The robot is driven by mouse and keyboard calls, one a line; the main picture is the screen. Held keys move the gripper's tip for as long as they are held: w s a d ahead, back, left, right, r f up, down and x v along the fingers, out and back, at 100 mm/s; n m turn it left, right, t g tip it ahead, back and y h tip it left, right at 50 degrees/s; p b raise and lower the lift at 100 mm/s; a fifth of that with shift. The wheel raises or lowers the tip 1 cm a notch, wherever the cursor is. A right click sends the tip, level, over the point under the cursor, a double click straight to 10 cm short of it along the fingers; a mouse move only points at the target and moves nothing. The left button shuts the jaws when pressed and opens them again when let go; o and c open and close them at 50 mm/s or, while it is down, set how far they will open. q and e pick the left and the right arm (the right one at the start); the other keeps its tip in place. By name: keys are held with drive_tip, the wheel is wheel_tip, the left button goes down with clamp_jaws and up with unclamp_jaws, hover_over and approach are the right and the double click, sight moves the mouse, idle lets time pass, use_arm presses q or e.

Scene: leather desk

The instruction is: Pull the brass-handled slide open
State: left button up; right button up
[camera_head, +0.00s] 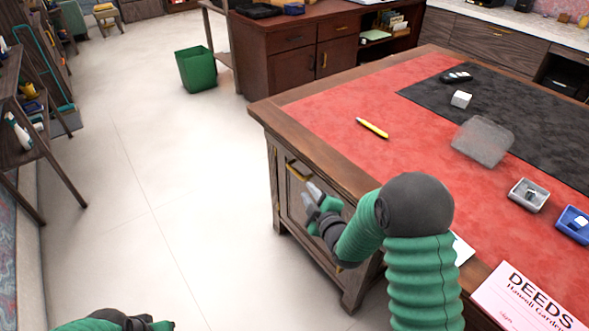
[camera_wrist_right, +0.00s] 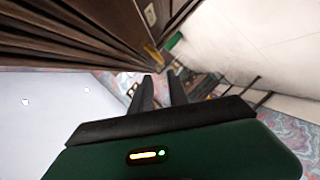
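The wooden desk (camera_head: 258,108) has a red leather top. A brass handle (camera_head: 298,172) sits high on its side panel in the head view; the front it is fixed to looks flush with the desk, though my right arm hides part of that side. My right gripper (camera_head: 312,196) is just right of and below this handle, apart from it, with nothing between its fingers. In the right wrist view my right gripper (camera_wrist_right: 163,90) shows a gap between its fingers, and a brass piece (camera_wrist_right: 152,55) lies beyond them by dark wood. My left gripper (camera_head: 160,325) is at the bottom edge, partly cut off.
A green bin (camera_head: 196,70) stands behind. The floor left of the desk is clear.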

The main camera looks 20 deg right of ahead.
sight(295, 172)
drive_tip(key=x, duration=0.4)
drive_tip(key=b+x, duration=0.1)
drive_tip(key=x, duration=0.3)
drive_tip(key=b+x, duration=0.1)
drive_tip(key=x, duration=0.3)
drive_tip(key=shift+w+f, duration=0.2)
drive_tip(key=shift+f, duration=0.15)
drive_tip(key=shift+w, duration=0.55)
drive_tip(key=shift+c, duration=0.4)
clamp_jaws()
drive_tip(key=shift+s+a+f+b, duration=0.1)
drive_tip(key=shift+b, duration=0.2)
